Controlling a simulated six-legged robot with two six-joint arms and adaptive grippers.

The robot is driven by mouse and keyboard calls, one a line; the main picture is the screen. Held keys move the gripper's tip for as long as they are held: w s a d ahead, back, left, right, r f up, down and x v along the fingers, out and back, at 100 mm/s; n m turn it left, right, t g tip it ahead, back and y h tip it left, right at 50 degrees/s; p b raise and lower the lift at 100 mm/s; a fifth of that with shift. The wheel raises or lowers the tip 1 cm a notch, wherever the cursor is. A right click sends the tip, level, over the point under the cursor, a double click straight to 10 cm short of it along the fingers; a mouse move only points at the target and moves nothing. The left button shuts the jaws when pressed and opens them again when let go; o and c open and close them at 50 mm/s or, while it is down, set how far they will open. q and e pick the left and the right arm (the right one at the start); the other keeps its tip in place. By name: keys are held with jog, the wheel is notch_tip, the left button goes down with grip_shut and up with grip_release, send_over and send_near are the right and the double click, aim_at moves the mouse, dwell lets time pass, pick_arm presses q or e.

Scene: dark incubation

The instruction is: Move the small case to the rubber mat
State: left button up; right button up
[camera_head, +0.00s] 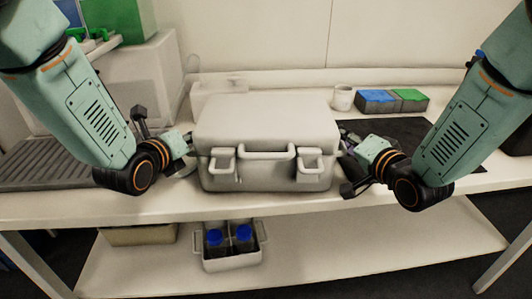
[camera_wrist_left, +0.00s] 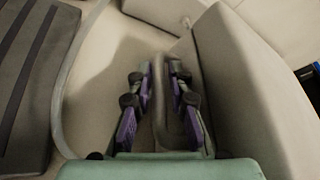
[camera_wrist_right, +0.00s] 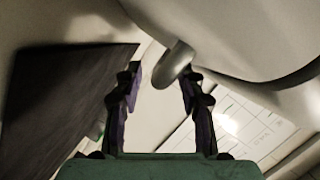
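The small case (camera_head: 265,118) is a pale grey closed box with a front handle and two latches, upright on the bench in the middle of the head view. My left gripper (camera_head: 188,143) is at its left side. In the left wrist view the fingers (camera_wrist_left: 160,78) are drawn in around a side handle of the case (camera_wrist_left: 240,90) and appear to grip it. My right gripper (camera_head: 345,150) is at the case's right side. In the right wrist view its fingers (camera_wrist_right: 160,80) are spread, with the other side handle (camera_wrist_right: 174,64) between their tips. The dark rubber mat (camera_head: 405,130) lies flat, right of the case.
A ribbed dark grey tray (camera_head: 55,165) lies on the left of the bench (camera_head: 110,205). A cup (camera_head: 343,97), a blue box (camera_head: 376,101) and a green box (camera_head: 409,99) stand behind the mat. A caddy (camera_head: 232,261) with blue-capped bottles is on the lower shelf.

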pick_arm(q)
grip_shut()
pick_arm(e)
jog(key=c, duration=0.4)
grip_shut()
pick_arm(q)
jog(key=shift+w, duration=0.1)
pick_arm(e)
jog(key=shift+w, duration=0.1)
